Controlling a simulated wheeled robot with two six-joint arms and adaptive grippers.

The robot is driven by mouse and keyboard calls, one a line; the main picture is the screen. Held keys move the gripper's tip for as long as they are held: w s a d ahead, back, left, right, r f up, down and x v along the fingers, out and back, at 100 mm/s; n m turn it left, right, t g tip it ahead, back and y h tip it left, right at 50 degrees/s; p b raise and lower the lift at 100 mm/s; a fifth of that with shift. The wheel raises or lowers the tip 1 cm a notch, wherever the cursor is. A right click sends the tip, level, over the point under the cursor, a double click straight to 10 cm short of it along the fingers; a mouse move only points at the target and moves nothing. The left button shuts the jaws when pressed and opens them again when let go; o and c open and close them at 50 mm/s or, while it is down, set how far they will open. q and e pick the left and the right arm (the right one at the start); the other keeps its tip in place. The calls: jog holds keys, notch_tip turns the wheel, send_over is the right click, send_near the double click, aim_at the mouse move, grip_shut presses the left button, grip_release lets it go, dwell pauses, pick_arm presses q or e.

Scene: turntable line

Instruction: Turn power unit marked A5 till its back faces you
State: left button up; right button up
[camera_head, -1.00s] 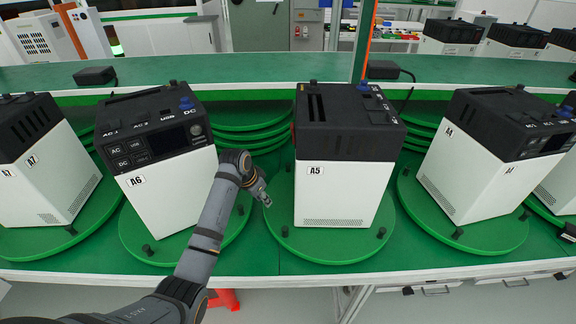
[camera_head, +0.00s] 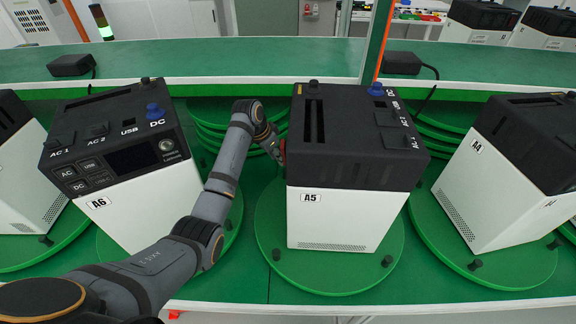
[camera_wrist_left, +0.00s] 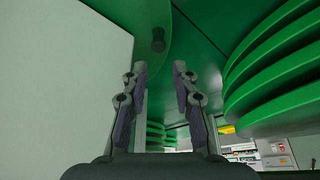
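The power unit A5 (camera_head: 333,215), white with a black top, stands on a round green turntable (camera_head: 325,279). Its A5 label and a vent face me. Two dark pegs stand on the turntable's front rim, left (camera_head: 276,254) and right (camera_head: 388,261). My left gripper (camera_head: 277,150) is beside the unit's rear left edge, its tips partly hidden. In the left wrist view its two fingers (camera_wrist_left: 160,75) are apart with nothing between them. A dark peg (camera_wrist_left: 158,40) on a green disc lies beyond the tips. My right gripper is not in view.
Power unit A6 (camera_head: 125,215) stands close on the left, with my left arm passing in front of it. Unit A4 (camera_head: 490,195) stands on its own turntable at right. Stacked green rings (camera_head: 205,130) lie behind. A green shelf (camera_head: 230,65) runs along the back.

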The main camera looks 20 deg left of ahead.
aim_at(285, 170)
pick_arm(q)
jog(key=x, duration=0.3)
jog(key=shift+s+d+f, duration=0.2)
jog(key=shift+d+f, duration=0.05)
jog(key=shift+f, duration=0.2)
jog(key=x, duration=0.5)
jog(key=shift+w+a, duration=0.1)
jog(key=shift+w, duration=0.1)
jog(key=shift+w+f, duration=0.1)
jog(key=shift+f, duration=0.3)
grip_shut()
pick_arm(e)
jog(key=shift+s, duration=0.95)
